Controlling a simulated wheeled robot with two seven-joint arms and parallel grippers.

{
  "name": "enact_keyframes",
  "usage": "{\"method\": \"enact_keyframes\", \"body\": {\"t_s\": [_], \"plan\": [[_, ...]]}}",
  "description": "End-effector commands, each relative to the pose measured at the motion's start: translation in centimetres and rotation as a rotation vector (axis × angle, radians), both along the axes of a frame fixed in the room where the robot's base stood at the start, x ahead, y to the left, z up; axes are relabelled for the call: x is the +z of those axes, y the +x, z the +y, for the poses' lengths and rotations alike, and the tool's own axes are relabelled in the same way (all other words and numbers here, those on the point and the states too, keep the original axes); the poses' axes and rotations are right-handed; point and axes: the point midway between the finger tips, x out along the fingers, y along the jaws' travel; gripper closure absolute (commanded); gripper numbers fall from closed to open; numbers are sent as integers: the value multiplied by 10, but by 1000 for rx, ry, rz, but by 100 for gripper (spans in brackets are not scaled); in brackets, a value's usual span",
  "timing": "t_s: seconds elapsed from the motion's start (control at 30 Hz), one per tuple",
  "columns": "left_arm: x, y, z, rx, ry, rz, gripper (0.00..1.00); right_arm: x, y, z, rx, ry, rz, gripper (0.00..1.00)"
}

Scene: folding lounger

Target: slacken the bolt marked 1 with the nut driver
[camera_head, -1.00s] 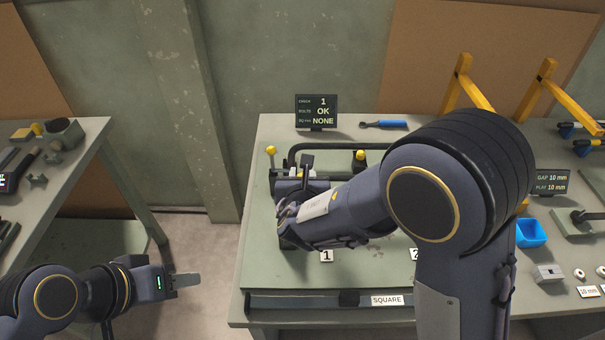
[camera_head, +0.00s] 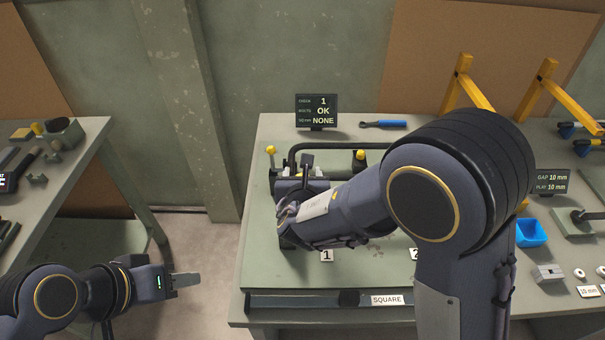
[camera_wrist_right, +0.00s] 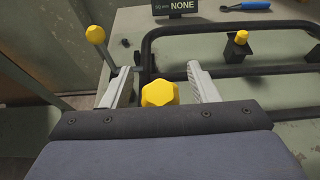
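My right gripper (camera_wrist_right: 161,86) is open in the right wrist view, with a finger on each side of a yellow faceted head (camera_wrist_right: 160,93). Gaps show between the head and both fingers. What lies under the head is hidden, so I cannot tell whether it is bolt 1.
A black tube frame (camera_head: 322,147) stands on the bench, with a yellow knob (camera_head: 271,150) at its left and another yellow head (camera_head: 360,155). A display (camera_head: 316,112) reads 1, OK, NONE. A SQUARE bar (camera_head: 300,300) lies along the front. A blue bin (camera_head: 530,233) is at right.

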Motion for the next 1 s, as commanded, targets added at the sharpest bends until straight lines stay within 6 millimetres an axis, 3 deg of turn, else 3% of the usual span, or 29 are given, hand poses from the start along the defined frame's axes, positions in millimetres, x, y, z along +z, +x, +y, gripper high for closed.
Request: {"method": "enact_keyframes", "body": {"t_s": [0.23,0.63,0.93,1.0], "plan": [[-2,0,0,0,0,0,60,3,-8,1,1,3,0,46],[-7,0,0,0,0,0,60,27,-64,1,2,3,-1,46],[-7,0,0,0,0,0,60,30,-72,0,0,0,1,46],[-7,0,0,0,0,0,60,30,-72,0,0,0,0,55]]}}
